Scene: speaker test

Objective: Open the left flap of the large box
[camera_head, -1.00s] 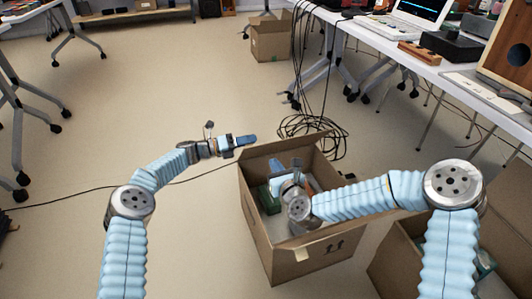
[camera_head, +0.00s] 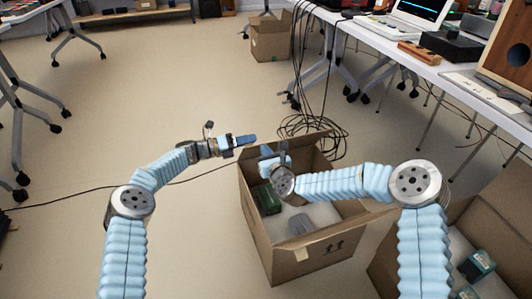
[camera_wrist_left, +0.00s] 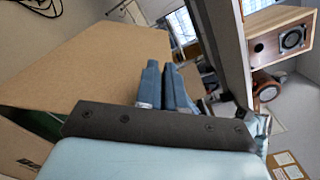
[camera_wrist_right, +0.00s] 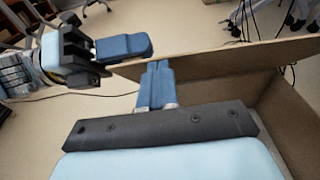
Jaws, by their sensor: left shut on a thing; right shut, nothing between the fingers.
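The large open cardboard box (camera_head: 310,262) stands on the floor at the centre of the head view. A dark green item (camera_head: 267,200) and a grey item (camera_head: 299,224) lie inside. My left gripper (camera_head: 246,140) is at the box's far left corner, shut on a cardboard edge of the box; a wide brown panel (camera_wrist_left: 105,65) shows beside its fingers in the left wrist view. Which flap it is cannot be told clearly. My right gripper (camera_head: 273,155) is shut and empty over the box's far left part, close to the left one. Its fingers partly hide the panel (camera_wrist_right: 215,65) in the right wrist view.
A second open box (camera_head: 400,265) with green items (camera_head: 477,264) stands at the lower right. Black cables (camera_head: 318,125) lie coiled behind the large box. A table (camera_head: 440,75) with a laptop and devices runs along the right. The floor left of the box is mostly clear.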

